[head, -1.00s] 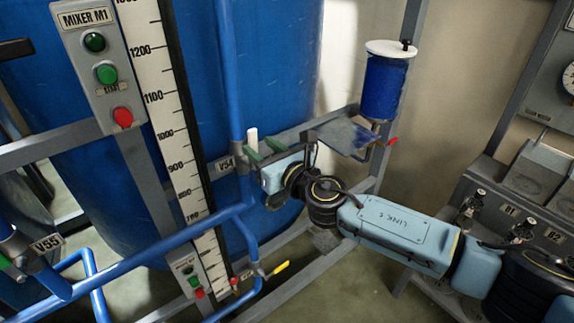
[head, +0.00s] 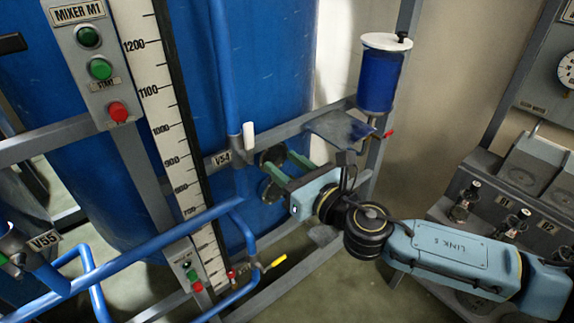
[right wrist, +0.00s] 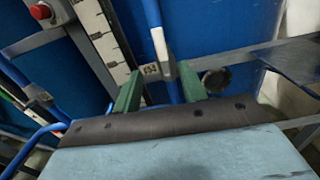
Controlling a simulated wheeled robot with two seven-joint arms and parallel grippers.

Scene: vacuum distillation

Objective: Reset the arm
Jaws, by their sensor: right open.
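My right gripper (head: 278,161) is open, its two green fingers pointing left and up with nothing between them. It is in front of the blue tank (head: 60,150), to the right of and a little below the white handle (head: 248,136) of the valve labelled VS4 (head: 221,159). The fingers stand apart from that handle in the head view. In the right wrist view the open gripper (right wrist: 160,78) also shows, with the white handle (right wrist: 160,45) between and beyond the fingertips. My left gripper is not in view.
The Mixer M1 button box (head: 95,60) and a scale (head: 155,110) stand at left. Blue pipes (head: 150,240) cross below. A blue canister (head: 380,80) hangs above a grey bracket (head: 335,130). A panel with knobs (head: 500,205) is at right, close to my right arm.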

